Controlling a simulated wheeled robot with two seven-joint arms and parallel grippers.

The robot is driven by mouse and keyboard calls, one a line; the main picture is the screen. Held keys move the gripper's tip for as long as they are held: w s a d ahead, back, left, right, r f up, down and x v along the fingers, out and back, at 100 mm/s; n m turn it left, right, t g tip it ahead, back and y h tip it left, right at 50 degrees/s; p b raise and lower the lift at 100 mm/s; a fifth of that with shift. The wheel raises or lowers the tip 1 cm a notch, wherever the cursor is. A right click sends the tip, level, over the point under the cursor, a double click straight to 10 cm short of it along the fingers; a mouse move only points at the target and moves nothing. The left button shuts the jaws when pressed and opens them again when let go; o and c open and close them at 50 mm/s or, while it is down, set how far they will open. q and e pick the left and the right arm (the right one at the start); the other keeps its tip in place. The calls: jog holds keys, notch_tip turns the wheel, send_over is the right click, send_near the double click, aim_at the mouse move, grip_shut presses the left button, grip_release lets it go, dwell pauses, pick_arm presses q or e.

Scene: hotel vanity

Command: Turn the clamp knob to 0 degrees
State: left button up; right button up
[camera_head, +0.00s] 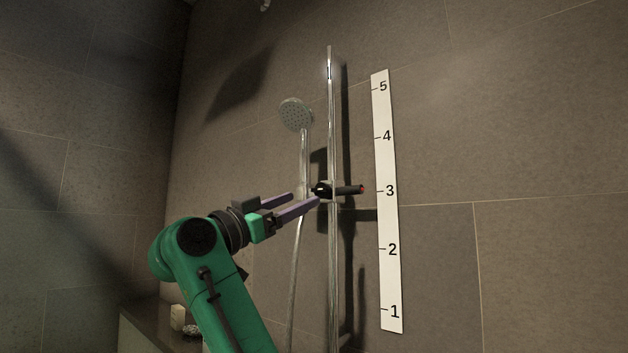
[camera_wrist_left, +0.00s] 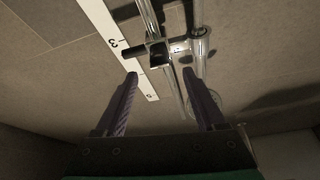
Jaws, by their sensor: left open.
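In the left wrist view the dark knob (camera_wrist_left: 133,52) points left, next to the clamp's dark block (camera_wrist_left: 160,54). My left gripper (camera_head: 305,198) is open and empty, with its purple fingers just left of the clamp. In the left wrist view the gripper (camera_wrist_left: 160,74) has its fingertips apart, below the clamp in the picture. My right gripper is not in view.
A white scale strip (camera_head: 386,220) marked 1 to 5 is on the tiled wall, right of the rail (camera_head: 331,120). A hand shower (camera_head: 296,114) with a hose (camera_head: 293,280) hangs left of the rail. Small items (camera_head: 178,318) stand on a ledge at lower left.

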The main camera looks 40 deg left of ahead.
aim_at(316, 192)
pick_arm(q)
jog(key=p+x, duration=0.1)
jog(key=x, duration=0.4)
jog(key=shift+w+d+r+p, duration=0.1)
jog(key=shift+w+r+p, duration=0.1)
jog(key=shift+p, duration=0.2)
jog(key=shift+w, duration=0.2)
jog(key=shift+c, duration=0.7)
grip_shut()
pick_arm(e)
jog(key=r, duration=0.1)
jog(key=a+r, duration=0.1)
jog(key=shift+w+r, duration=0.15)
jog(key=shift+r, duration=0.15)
